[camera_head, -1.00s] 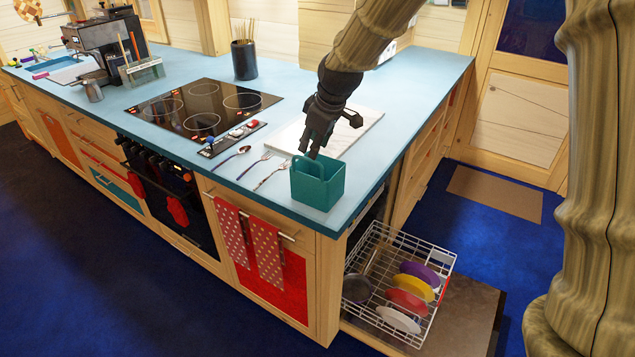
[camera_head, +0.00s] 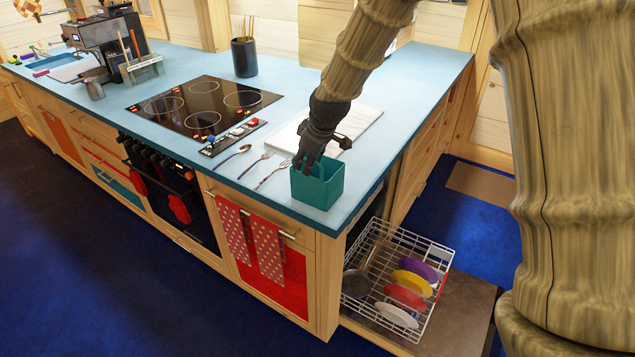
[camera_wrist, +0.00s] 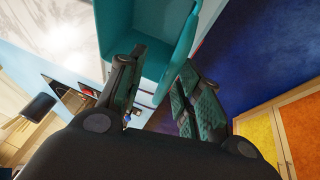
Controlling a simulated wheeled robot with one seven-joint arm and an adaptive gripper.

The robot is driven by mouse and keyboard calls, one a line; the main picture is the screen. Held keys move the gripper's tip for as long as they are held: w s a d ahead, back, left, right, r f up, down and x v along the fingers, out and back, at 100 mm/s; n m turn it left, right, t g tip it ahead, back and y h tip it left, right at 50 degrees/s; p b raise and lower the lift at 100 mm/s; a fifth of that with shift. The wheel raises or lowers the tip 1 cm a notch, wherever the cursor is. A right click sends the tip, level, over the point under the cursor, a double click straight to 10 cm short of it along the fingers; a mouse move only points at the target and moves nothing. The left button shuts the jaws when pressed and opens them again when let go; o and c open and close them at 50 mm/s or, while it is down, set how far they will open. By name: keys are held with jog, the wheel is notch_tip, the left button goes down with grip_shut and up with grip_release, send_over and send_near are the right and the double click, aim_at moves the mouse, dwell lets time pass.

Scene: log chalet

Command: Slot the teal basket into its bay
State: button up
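The teal basket (camera_head: 318,187) stands upright on the blue countertop, at its near corner. My gripper (camera_head: 308,160) points down at the basket's upper left edge and divider or handle. In the wrist view the basket (camera_wrist: 150,45) fills the top middle. There my gripper's two fingers (camera_wrist: 158,92) are spread apart, with a teal part of the basket between them; I cannot see firm contact on both sides. The white dish rack (camera_head: 396,275) is pulled out low beside the counter. It holds several coloured plates (camera_head: 408,292) and a dark pan (camera_head: 357,283). I cannot make out the bay clearly.
Spoon and forks (camera_head: 262,166) lie just left of the basket. A white board (camera_head: 350,130) lies behind it. The hob (camera_head: 204,108) and a dark utensil pot (camera_head: 244,57) are farther left. Towels (camera_head: 268,247) hang on the cabinet front. The brown open door (camera_head: 462,312) lies below the rack.

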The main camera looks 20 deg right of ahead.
grip_shut()
dwell(0.4)
